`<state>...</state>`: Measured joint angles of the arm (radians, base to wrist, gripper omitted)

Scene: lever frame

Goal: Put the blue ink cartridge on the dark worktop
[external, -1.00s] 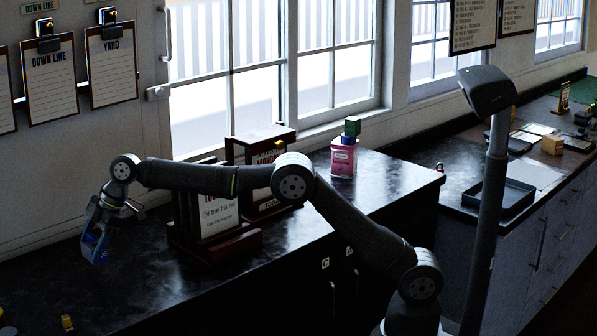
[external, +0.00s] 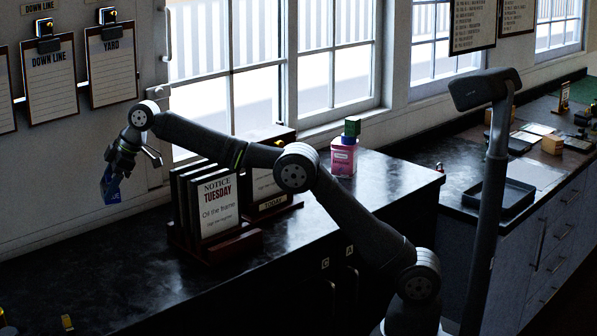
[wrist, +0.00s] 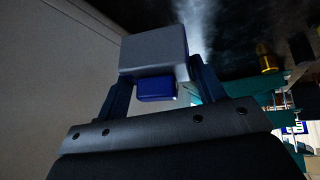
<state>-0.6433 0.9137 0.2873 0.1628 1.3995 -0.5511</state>
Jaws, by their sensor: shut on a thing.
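My gripper (external: 118,165) is at the left in the external view, pointing down and shut on the blue ink cartridge (external: 111,188). The cartridge hangs below the fingers, with air between it and the dark worktop (external: 130,265). In the wrist view the cartridge shows as a blue piece (wrist: 155,88) with a pale grey block (wrist: 153,52) beyond it, between the two fingers. The worktop shows dark at the top right of the wrist view.
A wooden rack with a notice card (external: 217,208) stands on the worktop right of the gripper. A pink tin (external: 343,158) with a green block on it stands farther right. A small yellow item (external: 67,322) lies at the front left. The worktop below the gripper looks clear.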

